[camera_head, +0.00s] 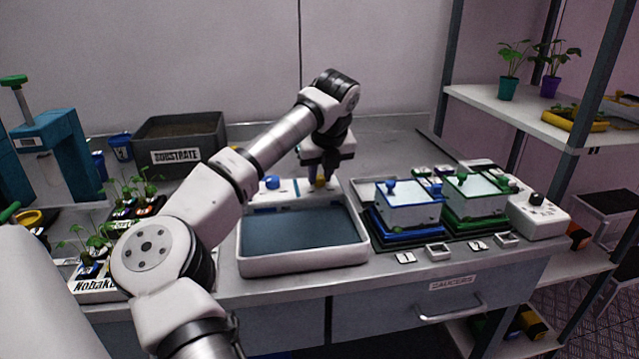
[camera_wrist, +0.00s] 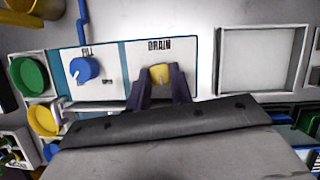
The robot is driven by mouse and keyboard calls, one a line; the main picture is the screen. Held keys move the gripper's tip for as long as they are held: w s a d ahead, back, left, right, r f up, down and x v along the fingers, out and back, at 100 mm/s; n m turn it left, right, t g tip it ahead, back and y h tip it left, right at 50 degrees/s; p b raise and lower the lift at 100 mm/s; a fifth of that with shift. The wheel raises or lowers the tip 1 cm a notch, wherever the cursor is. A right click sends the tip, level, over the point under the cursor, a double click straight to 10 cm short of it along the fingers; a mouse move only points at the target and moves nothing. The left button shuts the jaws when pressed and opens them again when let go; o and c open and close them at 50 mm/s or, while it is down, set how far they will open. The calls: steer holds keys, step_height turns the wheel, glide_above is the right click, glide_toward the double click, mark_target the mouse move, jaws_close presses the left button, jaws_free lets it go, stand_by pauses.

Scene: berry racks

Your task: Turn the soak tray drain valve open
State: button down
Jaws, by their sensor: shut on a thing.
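The drain valve is a yellow knob under the "DRAIN" label; it shows between my fingertips in the wrist view (camera_wrist: 160,74) and below my gripper in the head view (camera_head: 320,183). My gripper (camera_wrist: 162,82) is shut on the yellow knob, with a dark finger on each side of it. In the head view my gripper (camera_head: 322,172) reaches down at the back of the soak tray (camera_head: 302,264). The tray is white-rimmed with dark blue-grey content. A blue knob (camera_wrist: 84,69) by the "FILL" label sits left of the drain knob; it also shows in the head view (camera_head: 272,182).
A grey substrate bin (camera_head: 180,133) stands at the back left. Seedlings in a white holder (camera_head: 97,290) are at the left. Blue and green lidded boxes (camera_head: 407,212) stand right of the tray. A shelf rack (camera_head: 530,125) is at the far right.

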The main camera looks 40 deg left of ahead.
steer(key=n+b, duration=0.1)
steer(key=n, duration=0.1)
steer(key=n+g, duration=0.1)
steer(key=n, duration=0.1)
steer(key=shift+w+d+g+y+b, duration=0.1)
steer(key=shift+w+g+y+b, duration=0.1)
steer(key=shift+g+y+b, duration=0.15)
steer(key=shift+w+n+g+b, duration=0.1)
steer(key=shift+n+g+b, duration=0.35)
steer(key=shift+n, duration=1.15)
steer(key=c, duration=1.3)
jaws_free()
steer(key=shift+o, duration=0.2)
steer(key=v, duration=1.3)
steer(key=shift+r+p, duration=0.45)
steer(key=shift+w, duration=0.1)
